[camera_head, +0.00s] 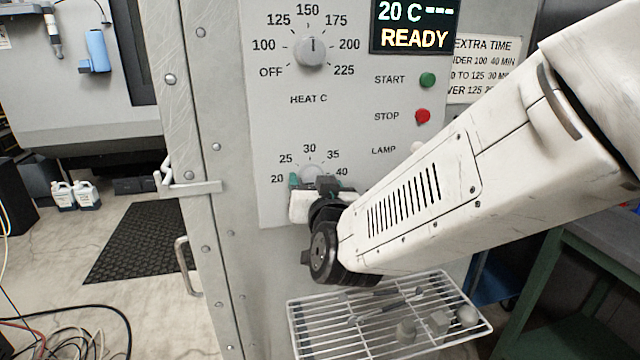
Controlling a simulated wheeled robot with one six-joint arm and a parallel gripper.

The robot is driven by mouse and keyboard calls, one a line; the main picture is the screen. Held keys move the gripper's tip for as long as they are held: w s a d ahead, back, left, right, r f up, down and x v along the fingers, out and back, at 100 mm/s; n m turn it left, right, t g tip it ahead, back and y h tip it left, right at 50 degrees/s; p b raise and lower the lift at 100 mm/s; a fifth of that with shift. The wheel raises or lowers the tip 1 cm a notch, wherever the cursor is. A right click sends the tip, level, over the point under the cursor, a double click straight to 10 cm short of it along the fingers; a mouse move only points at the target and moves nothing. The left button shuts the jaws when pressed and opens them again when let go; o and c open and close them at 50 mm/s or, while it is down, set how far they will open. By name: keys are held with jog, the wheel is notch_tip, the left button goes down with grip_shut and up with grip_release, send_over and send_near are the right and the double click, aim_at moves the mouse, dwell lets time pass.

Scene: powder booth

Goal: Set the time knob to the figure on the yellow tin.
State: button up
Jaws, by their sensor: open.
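The time knob (312,171) is on the grey panel, with figures 20, 25, 30, 35 and 40 around it. Only its upper part shows; my gripper hides the rest, and I cannot make out its pointer. My gripper (314,183) is open at the knob, with a greenish fingertip to its left and the other side partly hidden to its right. I cannot tell whether the fingers touch the knob. No yellow tin is in view.
Above are the heat knob (310,52), pointing near 150, and a display (414,26) reading "20 C --- READY". Green start (428,79) and red stop (423,116) buttons sit right. A wire rack (300,325) with small parts juts out below. A door handle (186,265) is left.

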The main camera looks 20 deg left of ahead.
jog(key=shift+c, duration=0.3)
jog(key=c, duration=0.9)
jog(key=shift+m, duration=0.4)
jog(key=m, duration=0.7)
jog(key=shift+d+m, duration=0.1)
jog(key=shift+m, duration=0.5)
